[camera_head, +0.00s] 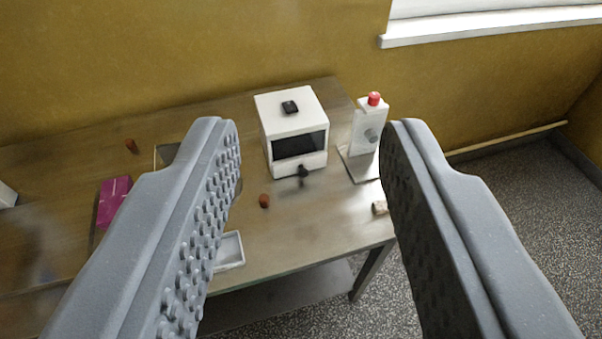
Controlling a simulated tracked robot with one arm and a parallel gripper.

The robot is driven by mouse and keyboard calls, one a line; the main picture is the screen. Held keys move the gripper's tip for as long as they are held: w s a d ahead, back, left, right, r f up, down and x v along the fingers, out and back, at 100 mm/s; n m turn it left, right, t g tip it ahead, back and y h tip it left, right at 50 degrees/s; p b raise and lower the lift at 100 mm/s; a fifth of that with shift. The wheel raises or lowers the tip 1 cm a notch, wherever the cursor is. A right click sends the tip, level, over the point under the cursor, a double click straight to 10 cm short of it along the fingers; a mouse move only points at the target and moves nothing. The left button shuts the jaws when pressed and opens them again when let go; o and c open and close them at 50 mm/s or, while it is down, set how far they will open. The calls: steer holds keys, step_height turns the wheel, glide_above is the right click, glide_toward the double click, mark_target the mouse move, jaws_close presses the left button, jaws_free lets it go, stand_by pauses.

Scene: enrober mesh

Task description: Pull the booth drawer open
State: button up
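The booth is a white box (292,131) at the back right of the table, with a dark window in its front and a small black item on its top. Its drawer (312,162) is the white strip below the window, with a dark knob (303,171) at the front. The drawer looks flush with the booth. My gripper (310,125) is open and empty. Its two grey studded fingers stand wide apart in the foreground, with the booth seen between them, and the fingers do not touch it.
A white device with a red button (374,98) stands right of the booth. On the table (290,245) lie a brown piece (264,201), a pale roll (379,208), a white tray (230,251) and a magenta box (113,198). The table front before the drawer is mostly clear.

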steer(key=w+f+n+g+h+p, duration=0.1)
steer(key=w+f+p, duration=0.25)
steer(key=w, duration=0.35)
steer(key=w+f+n+h+p, duration=0.1)
steer(key=w+f+p, duration=0.1)
steer(key=w+f, duration=0.45)
steer(key=n+g+y+p, duration=0.1)
steer(key=n+g+p, duration=0.2)
steer(key=n+p, duration=0.55)
glide_above(304, 174)
steer(key=s, duration=1.3)
step_height(304, 174, down, 33)
steer(key=x, duration=0.7)
steer(key=a+x, duration=0.1)
steer(key=x, duration=0.2)
steer(key=shift+w+f+b, duration=0.1)
steer(key=shift+w+b, duration=0.1)
steer(key=shift+b, duration=0.2)
steer(key=b+x, duration=0.2)
steer(key=shift+w+f, duration=0.1)
steer(key=shift+w, duration=0.15)
steer(key=shift+w+b, duration=0.25)
steer(key=shift+b, duration=0.15)
